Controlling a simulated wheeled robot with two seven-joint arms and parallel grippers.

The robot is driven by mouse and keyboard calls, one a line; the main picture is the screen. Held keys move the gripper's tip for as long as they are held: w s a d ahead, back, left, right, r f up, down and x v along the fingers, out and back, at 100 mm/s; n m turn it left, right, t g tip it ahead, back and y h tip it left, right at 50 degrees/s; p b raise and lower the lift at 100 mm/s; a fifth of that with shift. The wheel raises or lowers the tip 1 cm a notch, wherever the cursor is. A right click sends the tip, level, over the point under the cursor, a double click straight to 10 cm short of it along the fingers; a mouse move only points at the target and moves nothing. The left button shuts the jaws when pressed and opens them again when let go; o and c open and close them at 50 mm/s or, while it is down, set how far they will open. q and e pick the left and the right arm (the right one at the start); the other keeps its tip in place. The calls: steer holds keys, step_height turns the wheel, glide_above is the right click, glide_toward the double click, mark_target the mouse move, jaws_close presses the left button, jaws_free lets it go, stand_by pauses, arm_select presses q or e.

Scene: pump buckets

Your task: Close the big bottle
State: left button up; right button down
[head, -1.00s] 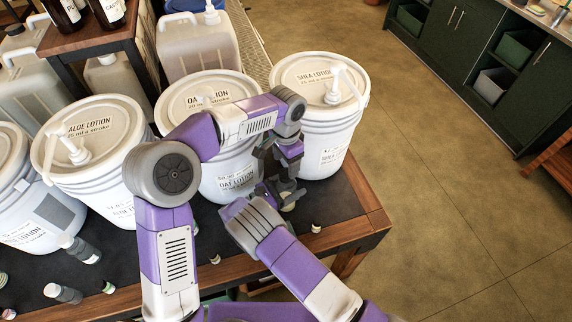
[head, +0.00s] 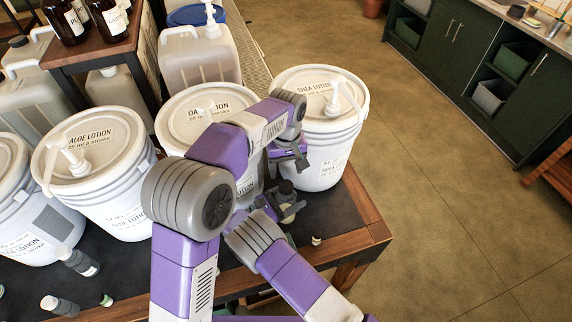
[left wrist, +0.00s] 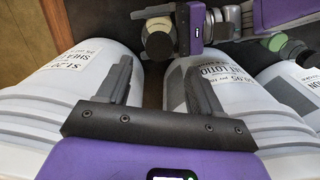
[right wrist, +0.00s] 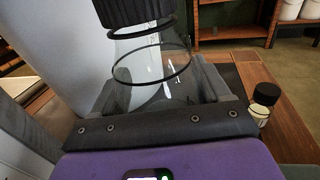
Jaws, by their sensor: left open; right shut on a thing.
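My right gripper (head: 284,212) is shut on the big bottle, above the dark table near its right corner. In the right wrist view the bottle (right wrist: 150,75) is clear, with thin dark rings, and stands between the fingers. A black ribbed cap (right wrist: 132,12) is at its top, cut by the frame edge; I cannot tell whether it is fully seated. The dark round top also shows in the left wrist view (left wrist: 159,46). My left gripper (head: 286,155) is open and empty, just above the bottle top, with its fingers (left wrist: 160,85) spread apart.
The shea lotion bucket (head: 325,150), oat lotion bucket (head: 180,125) and aloe lotion bucket (head: 115,195) stand close behind my grippers. A small dark-capped bottle (right wrist: 264,104) is near the table edge. The floor at right is clear.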

mark_target(286, 185)
arm_select(q)
steer(key=shift+w+r+n, duration=0.1)
steer(key=shift+r+n, duration=0.2)
steer(key=shift+n, duration=0.2)
steer(key=shift+f, duration=0.1)
steer(key=shift+f, duration=3.95)
steer(key=shift+c, duration=0.4)
steer(key=c, duration=1)
steer(key=m, duration=0.3)
steer(key=shift+m, duration=0.3)
steer(key=m, duration=0.4)
steer(key=shift+m, duration=0.3)
steer(key=o, duration=1.2)
steer(key=shift+o, duration=0.2)
